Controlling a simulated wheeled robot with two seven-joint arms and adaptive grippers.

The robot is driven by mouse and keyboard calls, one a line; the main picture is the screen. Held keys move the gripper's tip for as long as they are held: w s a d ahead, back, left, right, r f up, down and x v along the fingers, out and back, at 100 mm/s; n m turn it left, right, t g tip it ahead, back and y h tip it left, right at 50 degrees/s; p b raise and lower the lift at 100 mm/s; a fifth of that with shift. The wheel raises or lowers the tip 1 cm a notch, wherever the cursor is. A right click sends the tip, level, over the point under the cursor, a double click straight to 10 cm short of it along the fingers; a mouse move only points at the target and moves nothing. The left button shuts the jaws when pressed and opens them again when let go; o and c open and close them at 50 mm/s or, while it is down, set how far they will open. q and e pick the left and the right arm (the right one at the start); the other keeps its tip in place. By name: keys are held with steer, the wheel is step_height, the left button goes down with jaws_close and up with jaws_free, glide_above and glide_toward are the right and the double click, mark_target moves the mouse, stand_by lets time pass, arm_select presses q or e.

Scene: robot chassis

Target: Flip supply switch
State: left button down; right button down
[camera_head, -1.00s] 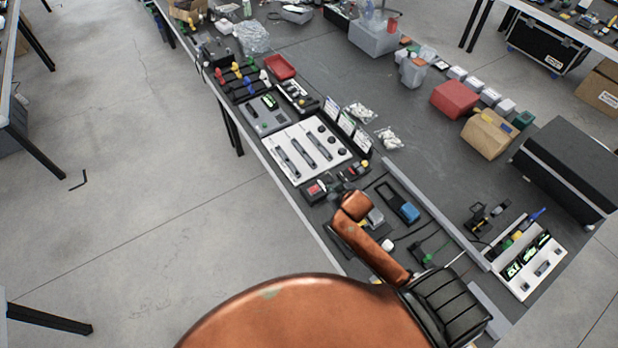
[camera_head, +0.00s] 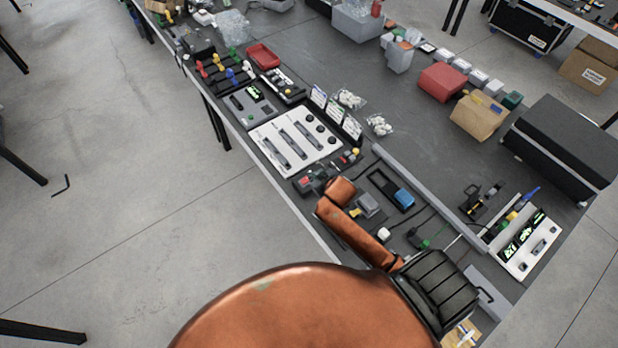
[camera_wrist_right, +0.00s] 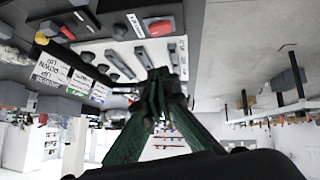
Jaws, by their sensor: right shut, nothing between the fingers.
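A white panel (camera_head: 268,152) with three dark slotted levers and black round knobs lies near the bench's left edge in the head view. The panel also shows in the right wrist view (camera_wrist_right: 95,48). I cannot tell which lever or device is the supply switch. Cards (camera_head: 336,113) stand along its far side; in the wrist view, cards (camera_wrist_right: 76,75) read UP and DOWN. My right gripper (camera_wrist_right: 162,78) is shut and empty, its fingertips overlapping the panel's lower edge in the wrist view; contact is unclear. In the head view my orange arm hides most of it. My left gripper is not in view.
A blue-ended device (camera_head: 404,198) and a grey rail (camera_head: 420,195) lie to the right. A red box (camera_head: 443,82) and a black case (camera_head: 565,145) stand farther back.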

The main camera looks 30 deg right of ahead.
mark_target(306, 176)
steer(key=x, duration=0.7)
steer(key=shift+f, duration=0.1)
steer(key=f, duration=0.3)
steer(key=shift+w+d+f, duration=0.2)
steer(key=shift+w+d, duration=0.1)
steer(key=shift+d, duration=0.05)
steer(key=shift+f, duration=0.55)
steer(key=shift+d, duration=0.2)
